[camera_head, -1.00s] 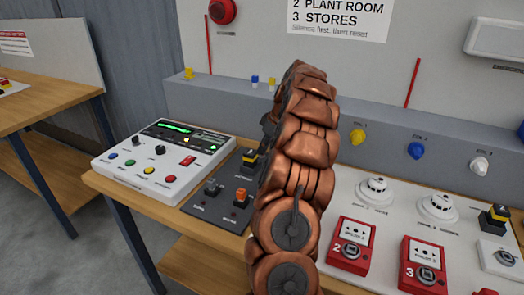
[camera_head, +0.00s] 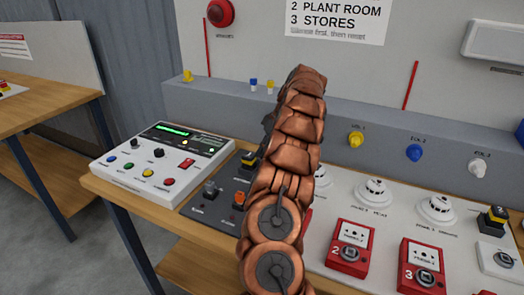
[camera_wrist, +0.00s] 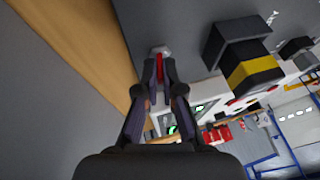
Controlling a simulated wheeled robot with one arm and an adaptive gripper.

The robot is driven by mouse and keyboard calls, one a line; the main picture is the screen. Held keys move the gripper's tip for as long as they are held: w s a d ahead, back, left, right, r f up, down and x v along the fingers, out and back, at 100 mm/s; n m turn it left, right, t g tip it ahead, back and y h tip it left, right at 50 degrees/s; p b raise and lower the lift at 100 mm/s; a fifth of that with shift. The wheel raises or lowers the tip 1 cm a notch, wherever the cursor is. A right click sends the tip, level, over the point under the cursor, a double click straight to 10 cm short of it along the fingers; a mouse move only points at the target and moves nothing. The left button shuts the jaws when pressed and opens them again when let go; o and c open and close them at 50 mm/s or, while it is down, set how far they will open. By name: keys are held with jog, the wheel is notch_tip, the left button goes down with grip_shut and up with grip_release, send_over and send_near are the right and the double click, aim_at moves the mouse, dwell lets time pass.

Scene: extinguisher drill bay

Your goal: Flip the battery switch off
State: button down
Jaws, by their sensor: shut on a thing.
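In the wrist view my gripper (camera_wrist: 160,68) is shut on a narrow red lever (camera_wrist: 160,66). The lever has a pale grey collar (camera_wrist: 160,50) on a dark grey surface. No label shows there, so I cannot tell whether this is the battery switch. In the head view the dark switch panel (camera_head: 193,209) carries a grey switch (camera_head: 211,189), an orange one (camera_head: 239,198) and a black block with a yellow band (camera_head: 248,160). My copper arm covers the panel's right part and hides my gripper. In the wrist view a black block with a yellow band (camera_wrist: 248,66) stands right of my fingers.
A white control panel (camera_head: 160,160) with buttons and a green display lies left. Red call points (camera_head: 350,248) and white detectors (camera_head: 372,192) stand right of my arm. The wooden bench edge (camera_head: 125,205) runs along the front. A grey ledge (camera_head: 215,110) is behind.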

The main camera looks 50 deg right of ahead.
jog(key=shift+w+a, duration=0.1)
jog(key=shift+w, duration=0.05)
jog(key=c, duration=1.5)
grip_release()
jog(key=shift+o, duration=0.9)
jog(key=shift+v, duration=3.55)
